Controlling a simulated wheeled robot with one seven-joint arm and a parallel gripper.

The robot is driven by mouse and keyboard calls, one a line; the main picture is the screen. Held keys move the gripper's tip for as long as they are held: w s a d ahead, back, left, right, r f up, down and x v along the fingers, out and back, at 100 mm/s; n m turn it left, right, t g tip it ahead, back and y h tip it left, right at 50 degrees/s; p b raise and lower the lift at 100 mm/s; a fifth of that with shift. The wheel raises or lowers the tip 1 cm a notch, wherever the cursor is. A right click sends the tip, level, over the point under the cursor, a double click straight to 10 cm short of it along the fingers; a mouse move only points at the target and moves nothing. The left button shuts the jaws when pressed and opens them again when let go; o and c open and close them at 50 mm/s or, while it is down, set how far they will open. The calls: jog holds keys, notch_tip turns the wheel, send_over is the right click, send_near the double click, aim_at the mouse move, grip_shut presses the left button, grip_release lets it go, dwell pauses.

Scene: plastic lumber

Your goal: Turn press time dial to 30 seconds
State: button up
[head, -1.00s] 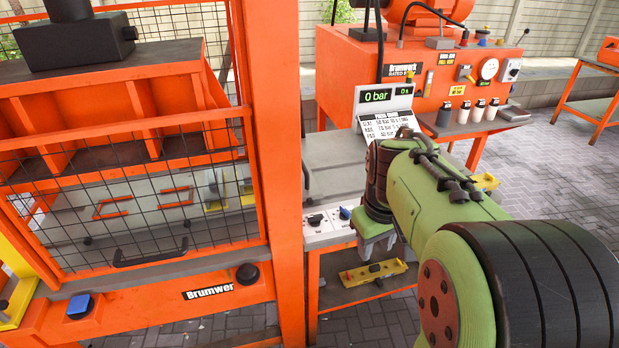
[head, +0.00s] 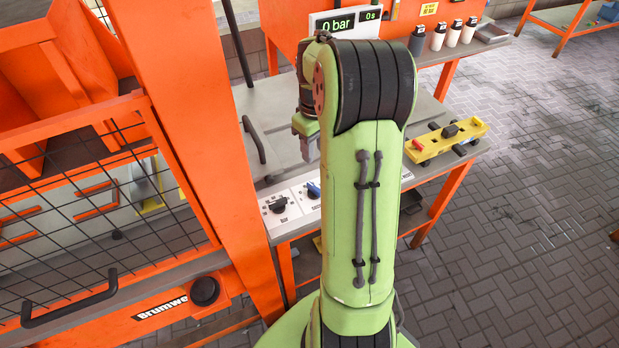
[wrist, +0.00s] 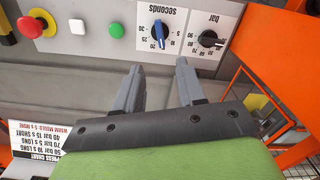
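The blue dial marked "seconds" (wrist: 160,33) is on a white plate on the panel, upside down in the wrist view. Its knob stands nearly vertical there, with a pale mark at its lower end; I cannot surely read the number it points to. It also shows in the head view (head: 313,190), left of my arm. The black dial marked "bar" (wrist: 210,39) is beside it. My gripper (wrist: 158,70) is open and empty, its two fingers apart, short of the seconds dial and not touching it. In the head view my gripper (head: 307,150) is partly hidden by my arm.
Green (wrist: 115,29), white (wrist: 77,28) and red (wrist: 29,26) buttons line the same panel. A display (head: 345,22) reads 0 bar and 0 s. The orange press frame (head: 185,130) stands close on the left. A yellow fixture (head: 447,140) lies right of my arm.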

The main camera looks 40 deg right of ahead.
aim_at(314, 187)
notch_tip(314, 187, down, 14)
jog(key=b, duration=0.3)
jog(key=shift+f+b, duration=0.1)
jog(key=shift+b, duration=0.25)
grip_shut()
